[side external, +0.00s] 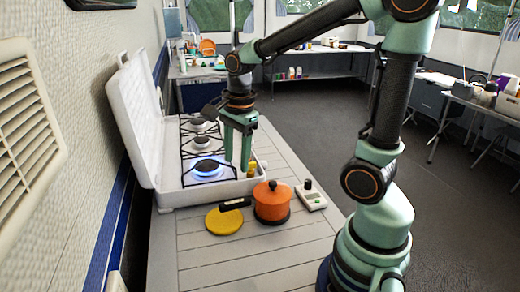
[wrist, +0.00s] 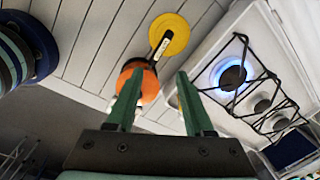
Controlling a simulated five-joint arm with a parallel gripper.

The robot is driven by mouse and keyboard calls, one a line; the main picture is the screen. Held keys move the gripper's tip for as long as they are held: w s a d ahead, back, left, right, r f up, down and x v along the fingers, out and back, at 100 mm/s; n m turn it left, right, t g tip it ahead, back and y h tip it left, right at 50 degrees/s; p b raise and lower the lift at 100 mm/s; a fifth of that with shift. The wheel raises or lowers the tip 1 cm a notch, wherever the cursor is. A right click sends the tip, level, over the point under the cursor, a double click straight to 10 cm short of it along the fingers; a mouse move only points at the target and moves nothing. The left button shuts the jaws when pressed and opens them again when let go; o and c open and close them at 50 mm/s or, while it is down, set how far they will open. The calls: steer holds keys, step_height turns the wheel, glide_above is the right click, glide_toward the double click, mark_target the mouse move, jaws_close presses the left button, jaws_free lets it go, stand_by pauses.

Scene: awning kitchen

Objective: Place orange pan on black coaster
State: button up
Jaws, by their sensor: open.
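The orange pan (side external: 271,203) stands upright on the slatted counter, with a lid and a black handle pointing left. A dark round edge (side external: 285,220) shows under it and looks like the black coaster, mostly hidden by the pan. My gripper (side external: 237,166) is open and empty, pointing down over the stove's front edge, behind and left of the pan and apart from it. In the wrist view the pan (wrist: 148,82) shows beyond and between the open fingers (wrist: 158,78), its handle toward the yellow disc.
A yellow disc (side external: 224,221) lies left of the pan, under the handle's end. A white device (side external: 311,196) lies to the right. The white stove (side external: 170,192) with a lit blue burner (side external: 207,168) is behind. The front counter is clear.

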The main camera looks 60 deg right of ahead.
steer(key=s+a+r+n+t, duration=0.2)
steer(key=r+n, duration=0.1)
steer(key=n, duration=0.7)
steer(key=s+a+r+n+t, duration=0.2)
steer(key=a+n, duration=0.1)
steer(key=n, duration=0.7)
steer(key=shift+a+r+n, duration=0.15)
steer(key=shift+r+n, duration=0.25)
